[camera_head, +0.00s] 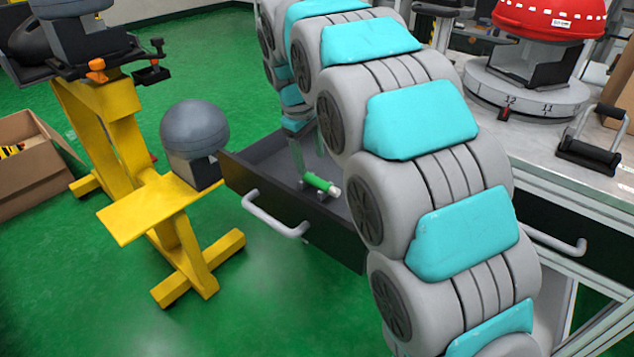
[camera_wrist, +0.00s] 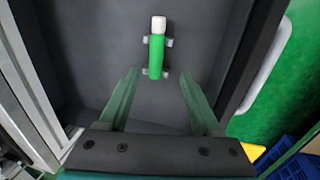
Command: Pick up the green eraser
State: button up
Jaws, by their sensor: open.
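The green eraser (camera_head: 320,184) is a small green cylinder with a white end. It lies in an open dark drawer (camera_head: 265,187), near the front panel in the head view. In the wrist view the eraser (camera_wrist: 157,55) lies lengthwise, white end at the top, with small grey knobs at its sides. My gripper (camera_wrist: 159,82) is open and empty. Its two green fingers point at the eraser, one to each side of its line, with the fingertips near its lower end. In the head view my arm hides part of the drawer and most of the gripper.
The drawer's walls (camera_wrist: 232,60) stand close around the gripper. A yellow stand (camera_head: 150,208) with a grey dome (camera_head: 194,130) is left of the drawer. A workbench with a red-topped device (camera_head: 545,15) is at the right. Green floor is clear in front.

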aim_at(319, 180)
jog(key=shift+w+d+f+p, duration=0.2)
jog(key=shift+d+f, duration=0.1)
jog(key=shift+f, duration=0.9)
jog(key=shift+w+d+f+p, duration=0.1)
jog(key=shift+w+d+f, duration=0.2)
jog(key=shift+f, duration=0.95)
jog(key=shift+w+d+f+p, duration=0.15)
jog(key=shift+d+f, duration=0.15)
jog(key=shift+f, duration=0.9)
grip_shut()
